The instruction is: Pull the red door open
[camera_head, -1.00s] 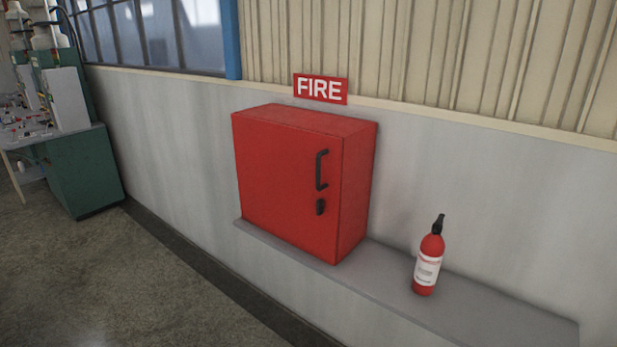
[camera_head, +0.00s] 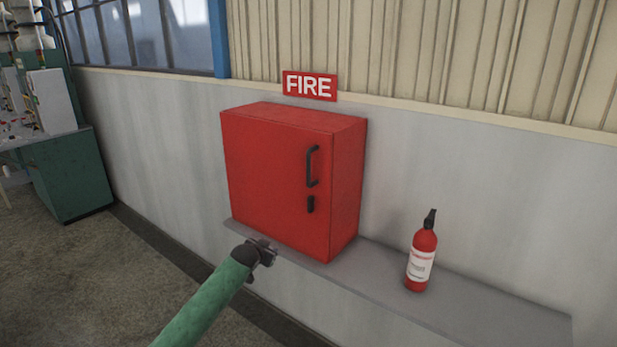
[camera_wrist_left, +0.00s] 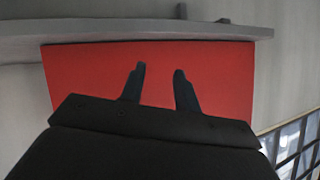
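The red door (camera_head: 268,180) is the front face of a red cabinet standing on a grey ledge, and it is shut. A black bar handle (camera_head: 312,166) is upright near its right edge, with a small black latch (camera_head: 310,204) below it. My left gripper (camera_head: 266,251) is in front of the cabinet's lower edge, below and left of the handle, apart from it. In the left wrist view, its two dark fingers (camera_wrist_left: 159,72) are spread with nothing between them, and the red cabinet (camera_wrist_left: 85,78) fills the background. My right gripper is not in view.
A red fire extinguisher (camera_head: 422,255) stands on the grey ledge (camera_head: 480,290) right of the cabinet. A FIRE sign (camera_head: 309,86) is on the wall above. A green workbench (camera_head: 68,175) stands at the far left. The floor (camera_head: 110,280) in front is clear.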

